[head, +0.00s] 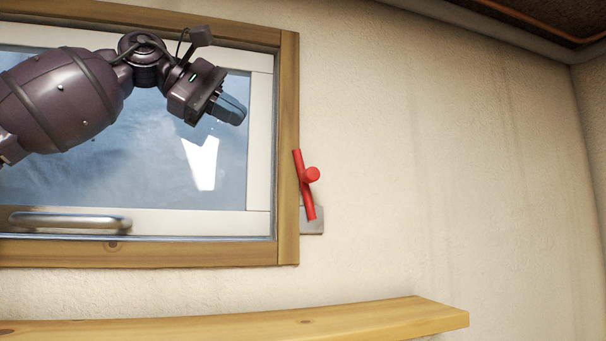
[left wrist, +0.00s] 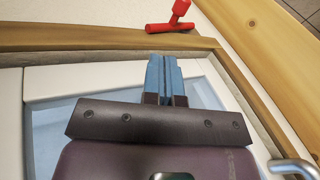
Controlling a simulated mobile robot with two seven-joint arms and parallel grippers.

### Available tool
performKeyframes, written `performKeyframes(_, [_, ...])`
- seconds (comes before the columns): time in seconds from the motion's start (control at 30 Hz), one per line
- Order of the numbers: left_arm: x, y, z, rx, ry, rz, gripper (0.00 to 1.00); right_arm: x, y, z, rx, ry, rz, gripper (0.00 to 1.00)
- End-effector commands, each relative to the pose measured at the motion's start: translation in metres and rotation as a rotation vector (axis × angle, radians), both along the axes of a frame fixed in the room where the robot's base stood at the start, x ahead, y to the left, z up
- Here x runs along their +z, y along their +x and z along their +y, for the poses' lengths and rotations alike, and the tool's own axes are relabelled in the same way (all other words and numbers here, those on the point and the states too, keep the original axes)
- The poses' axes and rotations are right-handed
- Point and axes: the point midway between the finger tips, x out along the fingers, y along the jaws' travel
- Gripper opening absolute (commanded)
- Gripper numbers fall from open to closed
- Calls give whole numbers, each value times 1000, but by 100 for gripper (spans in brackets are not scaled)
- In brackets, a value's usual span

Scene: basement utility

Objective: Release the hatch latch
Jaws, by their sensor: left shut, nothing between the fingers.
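A red latch handle (head: 308,184) is mounted on the wall just right of the window frame, with a grey plate (head: 314,226) at its lower end. Its bar runs nearly upright with a slight tilt, and a round knob sticks out near its middle. The latch also shows at the top of the left wrist view (left wrist: 172,22). My left gripper (head: 238,114) is shut and empty in front of the window glass, up and to the left of the latch, apart from it. Its blue fingers lie together in the left wrist view (left wrist: 164,72). My right gripper is not in view.
The hatch is a white-framed window (head: 262,140) inside a wooden frame (head: 288,100). A metal bar handle (head: 70,220) runs along its lower edge. A wooden shelf (head: 400,317) juts out below. The wall right of the latch is clear.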

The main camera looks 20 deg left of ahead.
Motion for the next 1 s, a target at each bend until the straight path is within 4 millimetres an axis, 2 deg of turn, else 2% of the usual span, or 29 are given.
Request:
performKeyframes(0.13, [-12,-6,5,-78,154,-56,0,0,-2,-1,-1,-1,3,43])
performKeyframes(0.37, [-17,-3,1,-114,194,-93,0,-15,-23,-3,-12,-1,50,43])
performKeyframes(0.67, [-39,18,-30,-114,194,-93,0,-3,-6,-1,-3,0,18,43])
performKeyframes(1.0, [-69,47,-71,-115,193,-92,0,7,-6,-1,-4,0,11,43])
